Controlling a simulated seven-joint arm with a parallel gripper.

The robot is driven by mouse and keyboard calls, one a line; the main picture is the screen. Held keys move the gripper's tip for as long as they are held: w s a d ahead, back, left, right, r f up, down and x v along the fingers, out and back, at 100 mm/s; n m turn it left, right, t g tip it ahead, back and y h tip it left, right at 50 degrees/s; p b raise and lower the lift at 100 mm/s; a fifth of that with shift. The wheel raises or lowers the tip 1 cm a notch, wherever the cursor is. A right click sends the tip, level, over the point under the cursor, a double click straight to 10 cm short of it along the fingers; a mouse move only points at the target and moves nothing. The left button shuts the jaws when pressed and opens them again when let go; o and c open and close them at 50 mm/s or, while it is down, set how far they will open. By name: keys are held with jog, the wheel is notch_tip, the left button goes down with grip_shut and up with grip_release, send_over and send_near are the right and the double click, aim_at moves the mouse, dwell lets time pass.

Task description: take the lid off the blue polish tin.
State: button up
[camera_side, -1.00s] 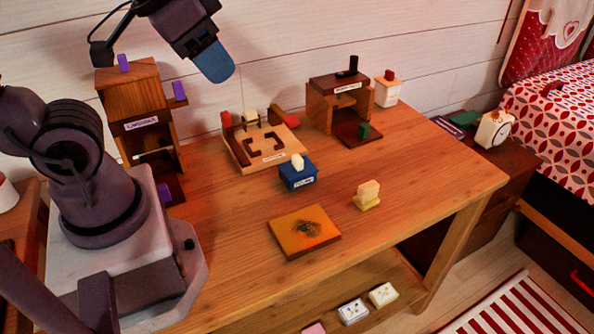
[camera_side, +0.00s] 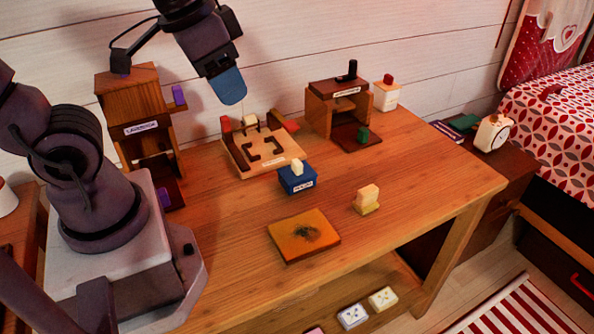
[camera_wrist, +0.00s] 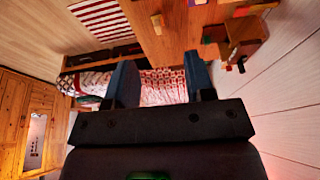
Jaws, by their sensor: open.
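The blue polish tin (camera_side: 297,182) is a small blue box with a pale label on its front. It stands on the wooden table, in front of the wooden tray. Its lid is on, with a cream knob (camera_side: 297,167) sticking up from the top. My gripper (camera_side: 229,88) is high above the table, up and to the left of the tin, and is apart from it. In the wrist view the two blue fingers of my gripper (camera_wrist: 160,82) are spread with nothing between them. I cannot make out the tin in the wrist view.
A wooden tray (camera_side: 236,153) with raised blocks lies behind the tin. An open-fronted wooden box (camera_side: 318,114) stands at the back, a tall wooden cabinet (camera_side: 127,90) at the left. An orange board (camera_side: 290,248) and a cream-yellow block (camera_side: 367,197) lie in front. The right table end is clear.

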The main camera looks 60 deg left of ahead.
jog(key=w+a+f+m+g+y, duration=0.2)
jog(key=w+f+m+g, duration=0.25)
jog(key=w+f, duration=0.25)
jog(key=m+y, duration=0.2)
jog(key=m, duration=1.1)
send_near(297, 162)
jog(key=shift+t, duration=0.25)
jog(key=x, duration=0.9)
jog(key=shift+s+f, duration=0.2)
jog(key=shift+f, duration=0.05)
jog(key=shift+c, duration=0.2)
grip_shut()
